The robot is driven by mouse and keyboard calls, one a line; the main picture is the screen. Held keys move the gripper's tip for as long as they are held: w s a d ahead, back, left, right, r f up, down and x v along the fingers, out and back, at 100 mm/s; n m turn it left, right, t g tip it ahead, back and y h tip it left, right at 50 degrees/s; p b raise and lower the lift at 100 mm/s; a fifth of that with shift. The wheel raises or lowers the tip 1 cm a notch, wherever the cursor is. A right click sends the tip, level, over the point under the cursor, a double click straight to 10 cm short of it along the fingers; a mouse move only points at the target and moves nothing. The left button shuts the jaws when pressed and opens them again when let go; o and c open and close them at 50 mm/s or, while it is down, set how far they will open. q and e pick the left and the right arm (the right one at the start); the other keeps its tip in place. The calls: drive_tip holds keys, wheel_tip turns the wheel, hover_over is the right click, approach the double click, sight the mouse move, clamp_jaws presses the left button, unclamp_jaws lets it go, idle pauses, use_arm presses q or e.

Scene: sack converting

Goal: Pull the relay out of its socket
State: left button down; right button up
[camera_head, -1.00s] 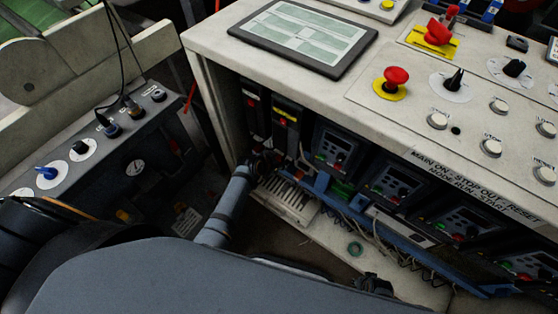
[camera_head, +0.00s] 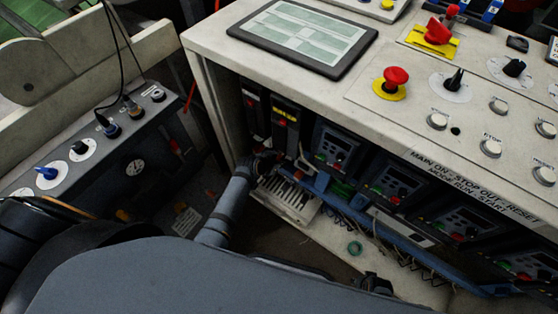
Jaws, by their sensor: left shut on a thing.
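My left gripper (camera_head: 268,160) reaches into the open front of the control cabinet (camera_head: 222,62), at the lower left of the row of modules. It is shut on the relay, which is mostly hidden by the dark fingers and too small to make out. The socket under it is also hidden. A dark module with a yellow label (camera_head: 286,118) stands just above the gripper. A dark piece that looks like my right gripper (camera_head: 373,284) shows low in the picture, mostly behind my own body; its jaws cannot be made out.
Drive modules (camera_head: 336,146) fill the cabinet to the right. A blue wire duct (camera_head: 352,210) and loose wires run below them. A white slotted block (camera_head: 287,202) lies under the gripper. The cabinet top overhangs, with a tablet (camera_head: 303,36) and a red emergency button (camera_head: 396,76).

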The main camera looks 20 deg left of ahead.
use_arm(q)
drive_tip(key=shift+s+a+p, duration=0.25)
drive_tip(key=shift+s+p, duration=0.15)
drive_tip(key=shift+s, duration=0.35)
drive_tip(key=shift+s+a+p, duration=0.3)
drive_tip(key=shift+s+p, duration=0.1)
drive_tip(key=shift+s, duration=0.3)
drive_tip(key=shift+s+a+p, duration=0.25)
drive_tip(key=shift+s+p, duration=0.15)
drive_tip(key=shift+s, duration=0.35)
